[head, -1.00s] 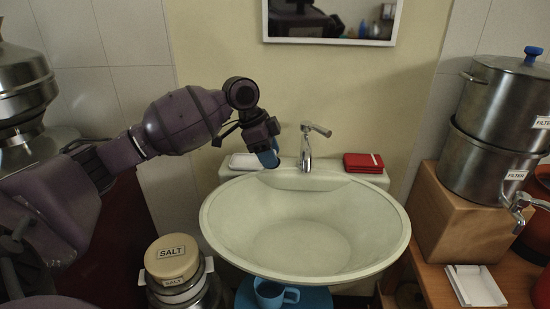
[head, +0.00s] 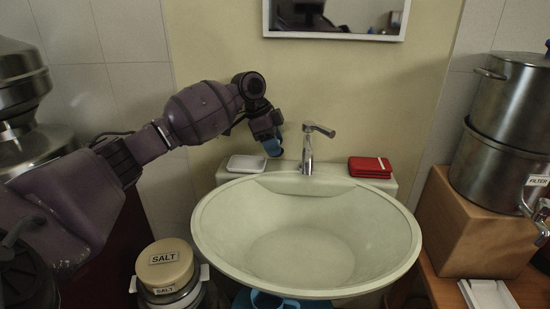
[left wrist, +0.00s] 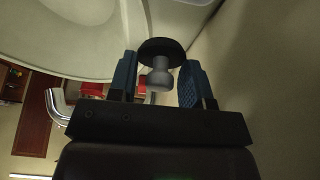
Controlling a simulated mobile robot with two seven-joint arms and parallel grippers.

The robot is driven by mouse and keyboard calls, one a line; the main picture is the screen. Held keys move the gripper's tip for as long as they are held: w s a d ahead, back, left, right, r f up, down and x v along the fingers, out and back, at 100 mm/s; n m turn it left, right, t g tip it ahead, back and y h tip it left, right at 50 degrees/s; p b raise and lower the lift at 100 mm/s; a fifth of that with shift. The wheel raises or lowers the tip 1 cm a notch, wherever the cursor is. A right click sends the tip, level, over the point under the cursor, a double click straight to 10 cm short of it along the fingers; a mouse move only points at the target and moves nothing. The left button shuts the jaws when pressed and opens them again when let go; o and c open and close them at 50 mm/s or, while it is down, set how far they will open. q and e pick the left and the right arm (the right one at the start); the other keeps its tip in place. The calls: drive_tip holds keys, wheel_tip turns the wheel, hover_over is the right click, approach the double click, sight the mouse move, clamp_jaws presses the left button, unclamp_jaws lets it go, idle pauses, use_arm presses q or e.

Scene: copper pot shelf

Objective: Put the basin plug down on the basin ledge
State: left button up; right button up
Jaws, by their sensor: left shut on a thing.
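The basin plug shows in the left wrist view as a black disc (left wrist: 162,50) with a grey knob. My left gripper (left wrist: 158,80) is shut on the knob with its blue fingers, the disc standing beyond the fingertips. In the head view my left gripper (head: 272,146) is above the back of the basin, left of the tap; the plug is hidden or too small to make out there. The pale basin ledge (head: 334,176) runs behind the bowl (head: 305,240), under the gripper. My right gripper is not in view.
On the ledge, a white soap dish (head: 247,163) lies at the left and a red folded cloth (head: 370,167) at the right. The tap (head: 308,150) stands between them. Bare ledge shows between dish and tap, and between tap and cloth.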

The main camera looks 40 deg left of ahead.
sight(274, 168)
use_arm(q)
wheel_tip(274, 168, down, 4)
drive_tip(key=shift+f+b, duration=0.25)
drive_tip(key=shift+b, duration=0.25)
drive_tip(key=shift+w+a+f, duration=0.1)
drive_tip(key=shift+w+f, duration=0.05)
drive_tip(key=shift+f, duration=0.05)
drive_tip(key=shift+r, duration=0.25)
drive_tip(key=o, duration=0.6)
drive_tip(key=shift+f, duration=0.15)
